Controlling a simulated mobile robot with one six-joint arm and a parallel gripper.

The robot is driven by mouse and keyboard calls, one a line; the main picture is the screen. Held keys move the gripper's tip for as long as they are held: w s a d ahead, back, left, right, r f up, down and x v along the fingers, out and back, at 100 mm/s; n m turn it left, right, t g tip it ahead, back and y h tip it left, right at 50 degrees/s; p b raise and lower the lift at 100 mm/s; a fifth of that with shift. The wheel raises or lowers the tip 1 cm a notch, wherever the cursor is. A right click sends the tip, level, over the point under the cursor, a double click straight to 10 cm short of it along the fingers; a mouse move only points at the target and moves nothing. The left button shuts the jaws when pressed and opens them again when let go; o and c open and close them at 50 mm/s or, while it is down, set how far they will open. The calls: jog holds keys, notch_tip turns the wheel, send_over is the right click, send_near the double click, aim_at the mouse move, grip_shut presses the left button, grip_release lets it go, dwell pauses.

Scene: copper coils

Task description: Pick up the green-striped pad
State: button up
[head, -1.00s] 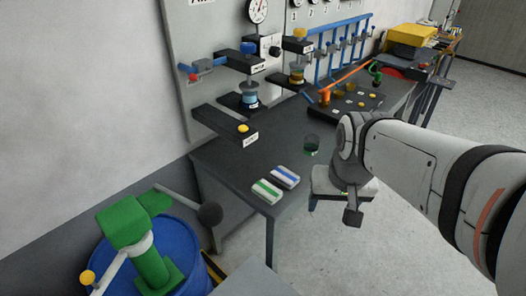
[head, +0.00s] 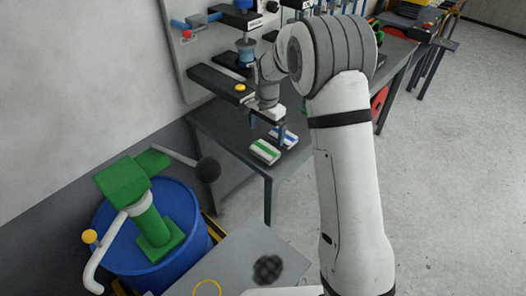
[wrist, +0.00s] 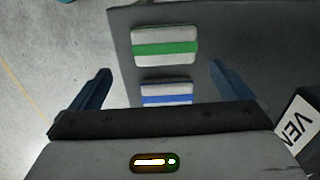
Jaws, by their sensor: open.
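The green-striped pad (head: 265,151) is a pale block with a green band, lying flat near the front corner of the dark bench (head: 217,130). It also shows in the wrist view (wrist: 164,47), beyond my fingertips. The blue-striped pad (head: 284,137) lies just beside it; in the wrist view this pad (wrist: 166,93) sits between the fingers, its lower part hidden by my gripper body. My gripper (wrist: 160,82) is open and empty, above the bench. In the head view my gripper (head: 268,128) hangs above the pads, partly over the blue-striped one.
A black wall-mounted arm with a yellow button (head: 240,87) juts out close to my gripper. A blue drum (head: 186,233) with a green hand pump (head: 148,215) stands at the left. A label (wrist: 296,122) shows at the right in the wrist view.

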aim_at(265, 149)
jog(key=shift+w+a+f, duration=0.15)
jog(key=shift+w+f, duration=0.05)
jog(key=shift+f, duration=0.3)
jog(key=f+p, duration=0.1)
jog(key=f, duration=0.2)
jog(key=f+p, duration=0.1)
jog(key=f, duration=0.3)
jog(key=shift+w+f, duration=0.2)
jog(key=shift+f, duration=0.1)
jog(key=shift+c, duration=0.3)
jog(key=c, duration=0.6)
